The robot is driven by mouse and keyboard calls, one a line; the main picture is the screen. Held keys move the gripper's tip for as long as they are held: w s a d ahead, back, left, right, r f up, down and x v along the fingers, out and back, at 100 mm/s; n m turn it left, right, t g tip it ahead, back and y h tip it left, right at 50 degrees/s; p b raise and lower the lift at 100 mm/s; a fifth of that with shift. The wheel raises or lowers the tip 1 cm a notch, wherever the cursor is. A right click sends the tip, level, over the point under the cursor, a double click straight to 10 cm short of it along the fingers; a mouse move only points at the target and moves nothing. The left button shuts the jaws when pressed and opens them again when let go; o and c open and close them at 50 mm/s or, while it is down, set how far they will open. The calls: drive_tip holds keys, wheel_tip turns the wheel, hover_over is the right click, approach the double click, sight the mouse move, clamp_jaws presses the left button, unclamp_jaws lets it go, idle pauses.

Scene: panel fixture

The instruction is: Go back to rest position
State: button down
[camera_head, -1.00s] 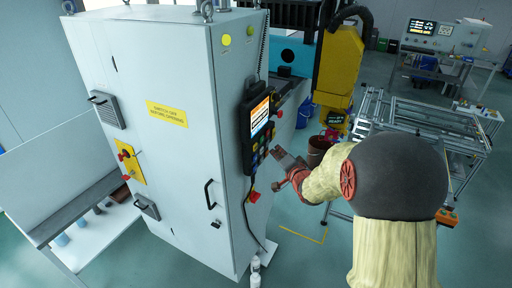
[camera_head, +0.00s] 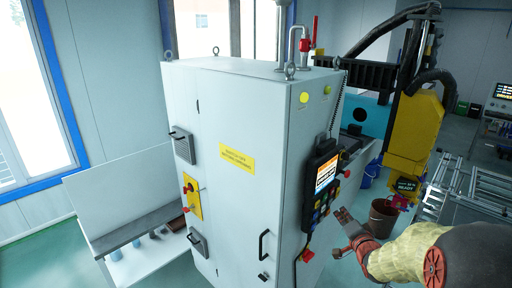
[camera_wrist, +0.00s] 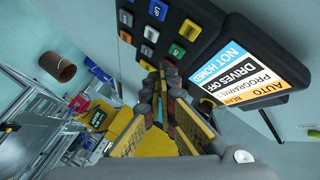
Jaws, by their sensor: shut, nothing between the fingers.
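My gripper (camera_head: 345,214) is in the head view, low and to the right of the grey cabinet (camera_head: 240,185). Its fingers are together and hold nothing. The control panel (camera_head: 320,184), a dark pendant with a lit screen and buttons, hangs on the cabinet's right side. In the wrist view the closed fingertips (camera_wrist: 162,72) appear just below the panel's coloured buttons (camera_wrist: 160,30). The panel's screen (camera_wrist: 240,62) reads "DRIVES OFF" and "NOT HOMED". I cannot tell the exact gap between fingertips and panel.
A yellow machine (camera_head: 414,130) stands behind on the right, with a brown bucket (camera_head: 382,217) on the floor. A metal frame (camera_head: 465,190) is at the far right. A white bench (camera_head: 140,258) stands left of the cabinet. A red knob (camera_head: 308,256) sits below the panel.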

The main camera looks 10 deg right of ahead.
drive_tip(key=s+d+f+n+g+h, duration=0.15)
drive_tip(key=s+f+g, duration=0.3)
drive_tip(key=f, duration=0.45)
drive_tip(key=s+f+n+g+b, duration=0.25)
drive_tip(key=s+n+g, duration=0.2)
drive_tip(key=s, duration=0.65)
drive_tip(key=s+a+r+n+y+b, duration=0.1)
drive_tip(key=s+a+n+y+b, duration=0.2)
drive_tip(key=s+a+b, duration=1.2)
drive_tip(key=s+a+n, duration=0.3)
drive_tip(key=s+a, duration=0.2)
drive_tip(key=a, duration=0.2)
drive_tip(key=shift+s+a+r+n+g, duration=0.2)
drive_tip(key=shift+s+r+n+g, duration=0.1)
drive_tip(key=shift+s+g, duration=0.1)
